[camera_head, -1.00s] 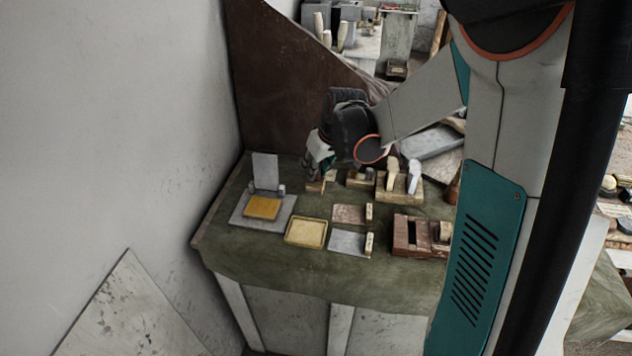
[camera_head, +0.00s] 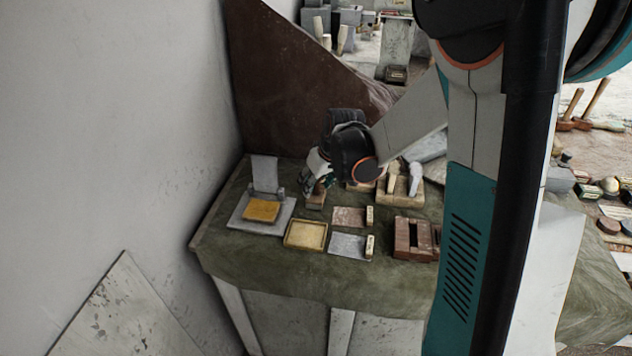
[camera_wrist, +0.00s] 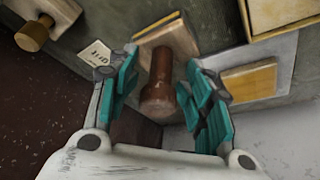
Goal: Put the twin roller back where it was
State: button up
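My gripper (camera_head: 318,182) is low over the back left part of the green-covered table (camera_head: 300,270). In the wrist view its two teal fingers (camera_wrist: 160,64) stand apart on either side of a brown rounded handle (camera_wrist: 158,88). The handle rises from a pale wooden block (camera_wrist: 170,36). I see small gaps beside the handle and no clear grip. In the head view the block (camera_head: 315,202) shows just below the fingers. I cannot tell which object is the twin roller; no paired rollers are plainly visible.
A grey hinged plate with a yellow pad (camera_head: 261,211) stands left of my gripper. A yellow tray (camera_head: 305,235), flat slabs (camera_head: 347,246) and a brown slotted box (camera_head: 412,239) lie in front. Pale upright pegs (camera_head: 415,178) stand right. A dark brown panel (camera_head: 280,90) rises behind.

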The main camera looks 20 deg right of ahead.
jog(key=shift+r, duration=0.1)
jog(key=shift+s+r, duration=0.1)
jog(key=shift+r, duration=0.2)
jog(key=p+v, duration=0.4)
jog(key=v, duration=0.7)
jog(key=shift+s+r, duration=0.15)
jog(key=shift+r, duration=0.05)
